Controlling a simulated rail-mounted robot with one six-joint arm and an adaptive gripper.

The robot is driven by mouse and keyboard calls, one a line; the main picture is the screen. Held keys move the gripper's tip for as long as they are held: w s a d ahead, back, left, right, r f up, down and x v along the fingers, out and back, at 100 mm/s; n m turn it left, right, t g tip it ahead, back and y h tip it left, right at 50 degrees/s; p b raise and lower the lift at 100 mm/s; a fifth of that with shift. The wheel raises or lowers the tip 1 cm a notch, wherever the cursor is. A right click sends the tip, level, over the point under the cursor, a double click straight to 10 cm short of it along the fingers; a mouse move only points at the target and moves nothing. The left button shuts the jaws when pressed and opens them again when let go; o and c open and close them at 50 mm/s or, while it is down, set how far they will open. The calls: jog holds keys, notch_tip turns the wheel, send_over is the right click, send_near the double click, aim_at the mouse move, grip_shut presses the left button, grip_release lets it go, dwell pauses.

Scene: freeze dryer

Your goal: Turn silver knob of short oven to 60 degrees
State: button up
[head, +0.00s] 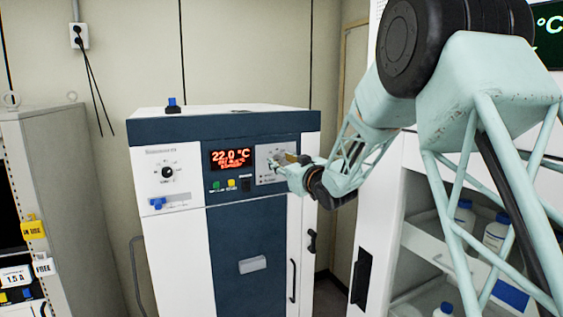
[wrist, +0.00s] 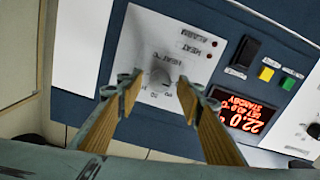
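The short oven is the white and dark blue cabinet (head: 255,225) in the head view. Its silver knob (wrist: 162,76) sits on a light grey dial panel marked HEAT and °C in the wrist view. My gripper (wrist: 158,88) is open, with its two tan fingers on either side of the knob and a gap between them. I cannot tell whether the fingertips are level with the knob. In the head view my gripper (head: 287,163) reaches the panel from the right and mostly hides the knob. The red display (wrist: 247,117) reads 22.0, with a set line of about 40.0 °C and STANDBY.
A black knob (head: 167,172) is at the oven's left. A white shelf cabinet (head: 430,245) with bottles stands close on the right.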

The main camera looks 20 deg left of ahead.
jog(key=c, duration=0.9)
jog(key=shift+m+b, duration=0.4)
jog(key=shift+m, duration=0.1)
jog(key=shift+m+b, duration=0.7)
jog(key=shift+m, duration=0.7)
jog(key=shift+m+b, duration=0.35)
jog(key=shift+m, duration=2.05)
jog(key=o, duration=0.9)
